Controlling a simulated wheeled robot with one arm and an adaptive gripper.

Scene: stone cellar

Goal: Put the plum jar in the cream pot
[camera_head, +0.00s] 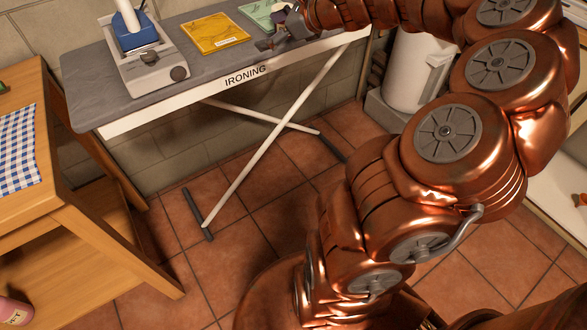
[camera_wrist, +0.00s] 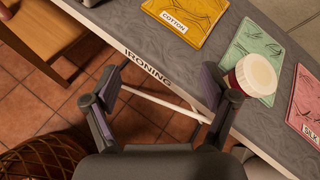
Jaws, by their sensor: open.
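A jar with a cream lid and a dark red body, which looks like the plum jar (camera_wrist: 255,75), stands on the ironing board (camera_wrist: 285,135) in the wrist view. It is on the green cloth's near edge. My gripper (camera_wrist: 165,90) is open and empty; its right finger is close to the jar and partly overlaps it in view, so I cannot tell whether they touch. The jar is not between the fingers. In the head view my gripper (camera_head: 283,38) is over the board's right part, and I cannot make the jar out there. I cannot surely identify the cream pot.
A yellow cloth (camera_head: 214,33) and an iron on its station (camera_head: 150,72) are on the board. A wooden table (camera_head: 60,225) stands left, a white cylindrical vessel (camera_head: 413,68) right.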

